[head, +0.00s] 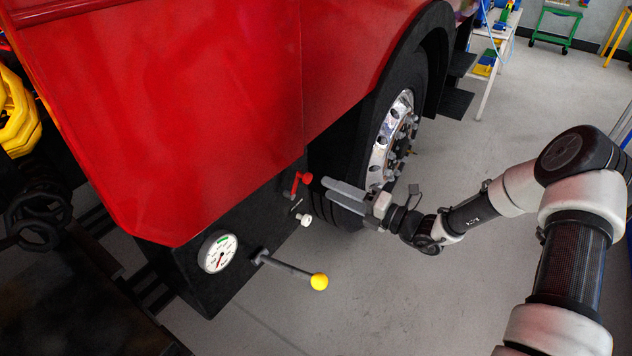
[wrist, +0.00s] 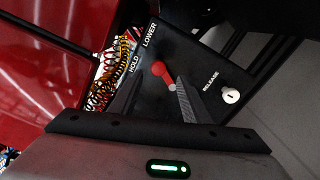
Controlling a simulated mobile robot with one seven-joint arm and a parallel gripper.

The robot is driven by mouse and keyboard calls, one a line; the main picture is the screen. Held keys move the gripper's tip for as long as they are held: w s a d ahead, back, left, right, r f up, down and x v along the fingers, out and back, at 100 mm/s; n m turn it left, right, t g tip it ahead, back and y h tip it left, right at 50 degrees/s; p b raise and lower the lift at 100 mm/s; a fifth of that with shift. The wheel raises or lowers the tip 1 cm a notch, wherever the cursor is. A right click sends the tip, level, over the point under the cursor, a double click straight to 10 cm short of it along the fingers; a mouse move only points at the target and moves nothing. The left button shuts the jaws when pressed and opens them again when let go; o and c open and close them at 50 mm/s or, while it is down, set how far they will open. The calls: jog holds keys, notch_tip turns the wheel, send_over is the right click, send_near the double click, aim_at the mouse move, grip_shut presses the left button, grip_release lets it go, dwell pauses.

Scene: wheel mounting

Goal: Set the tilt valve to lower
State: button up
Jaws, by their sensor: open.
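The tilt valve is a small red lever (head: 300,181) on the black panel under the red body in the head view. In the wrist view the red lever (wrist: 162,73) lies close to the printed words HOLD and LOWER. I cannot tell for sure which word it points to. My gripper (head: 328,190) is open, to the right of the lever and pointing at the panel. In the wrist view my gripper (wrist: 157,82) has its fingers spread, with the lever between and beyond their tips. Contact is not clear.
A white release knob (wrist: 231,95) sits right of the lever; it also shows in the head view (head: 305,220). A pressure gauge (head: 217,253) and a yellow-knobbed pump handle (head: 319,281) are lower down. A wheel (head: 393,130) stands close behind my gripper. Coiled hoses (wrist: 108,75) show left.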

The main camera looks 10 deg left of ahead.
jog(key=v, duration=0.8)
jog(key=shift+s+d, duration=0.2)
jog(key=s+d+r+n+g+h+p, duration=0.1)
jog(key=s+r+n+g+h+p, duration=0.55)
jog(key=s+r+n, duration=1.2)
jog(key=s+d+r+n+t+h+p, duration=0.1)
jog(key=s+d+r+n+t+h, duration=0.1)
jog(key=d+r+n+h, duration=0.3)
jog(key=s+d+r+n+t+h+p, duration=0.2)
jog(key=d+r+n, duration=0.6)
jog(key=n, duration=0.5)
notch_tip(320, 180, up, 2)
jog(key=s+t+h, duration=0.1)
jog(key=s+h, duration=0.1)
jog(key=h, duration=0.1)
jog(key=shift+s, duration=0.4)
jog(key=shift+r, duration=0.15)
